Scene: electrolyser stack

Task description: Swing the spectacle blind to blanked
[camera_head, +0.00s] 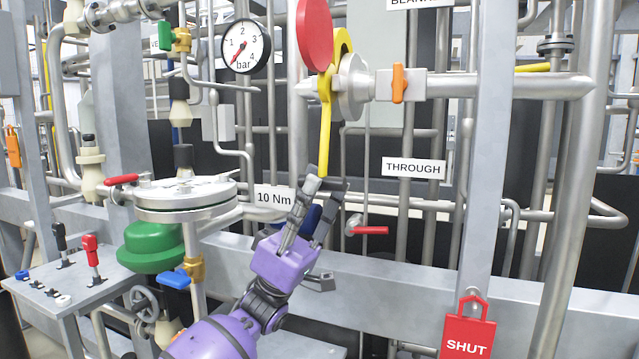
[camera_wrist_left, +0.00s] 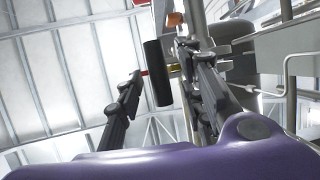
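The spectacle blind shows a red disc (camera_head: 314,33) swung up. A yellow part (camera_head: 325,125) curves beside the pipe flange (camera_head: 352,87), and its bar hangs straight down. My left gripper (camera_head: 325,186) is below and close to the bar's lower end, with its fingers pointing up and apart. In the left wrist view, the open fingers (camera_wrist_left: 158,62) have a dark cylinder (camera_wrist_left: 157,75) between them in the picture. I cannot tell whether it lies between or beyond them, and contact is not clear. My right gripper is not in view.
A THROUGH sign (camera_head: 413,167) hangs right of the bar, and a partly cut-off sign (camera_head: 420,3) is above. An orange-handled valve (camera_head: 399,84) is on the pipe. A red lever (camera_head: 370,230), a 10 Nm label (camera_head: 274,198) and a round flanged lid (camera_head: 185,194) are near my left arm.

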